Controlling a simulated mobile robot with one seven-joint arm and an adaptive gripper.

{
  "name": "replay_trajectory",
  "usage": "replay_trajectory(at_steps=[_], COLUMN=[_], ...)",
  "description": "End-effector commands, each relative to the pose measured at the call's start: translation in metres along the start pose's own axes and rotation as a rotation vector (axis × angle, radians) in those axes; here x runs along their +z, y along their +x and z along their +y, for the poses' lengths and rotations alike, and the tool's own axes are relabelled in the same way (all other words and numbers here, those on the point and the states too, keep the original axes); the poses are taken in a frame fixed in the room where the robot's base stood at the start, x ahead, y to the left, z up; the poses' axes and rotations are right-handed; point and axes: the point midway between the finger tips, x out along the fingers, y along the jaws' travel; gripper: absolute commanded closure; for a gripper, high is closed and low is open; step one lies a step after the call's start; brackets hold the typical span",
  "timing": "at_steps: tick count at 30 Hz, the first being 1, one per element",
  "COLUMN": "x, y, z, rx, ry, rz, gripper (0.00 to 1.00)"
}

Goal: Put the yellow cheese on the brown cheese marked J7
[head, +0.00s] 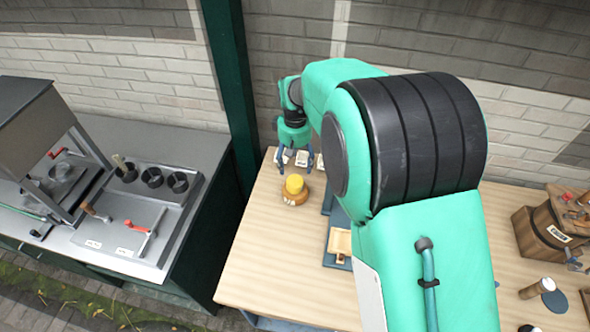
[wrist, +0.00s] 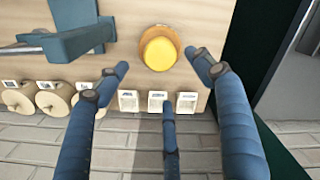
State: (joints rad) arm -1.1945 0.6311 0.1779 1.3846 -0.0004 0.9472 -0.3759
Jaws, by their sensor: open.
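The yellow cheese (head: 294,184) sits on top of a wider orange-brown cheese (head: 296,199) near the left edge of the wooden table. In the wrist view the yellow cheese (wrist: 161,53) covers most of the brown cheese, whose rim (wrist: 157,28) shows behind it. No J7 mark is readable on the brown cheese. My gripper (head: 294,158) is just behind and above the stack in the head view. In the wrist view my gripper (wrist: 159,70) has its blue fingers spread apart, with the yellow cheese between and beyond the tips, and nothing held.
Small white label holders (wrist: 157,98) stand in a row by the brick wall. Cream wheels with tags (wrist: 52,99) lie left of them. A blue-grey stand (wrist: 85,40) is left of the stack. A small wooden tray (head: 340,241) lies nearer. Free tabletop (head: 270,260) lies in front.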

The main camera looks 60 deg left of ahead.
Motion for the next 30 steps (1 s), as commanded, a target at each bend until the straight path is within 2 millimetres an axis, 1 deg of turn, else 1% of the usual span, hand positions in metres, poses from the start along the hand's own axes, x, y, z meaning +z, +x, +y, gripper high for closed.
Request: replay_trajectory(at_steps=[3, 7, 30], x=[0.000, 0.000, 0.000], y=[-0.010, -0.014, -0.015], z=[0.000, 0.000, 0.000], rx=[0.000, 0.000, 0.000], ry=[0.000, 0.000, 0.000], rz=[0.000, 0.000, -0.001], gripper=[0.33, 0.33, 0.33])
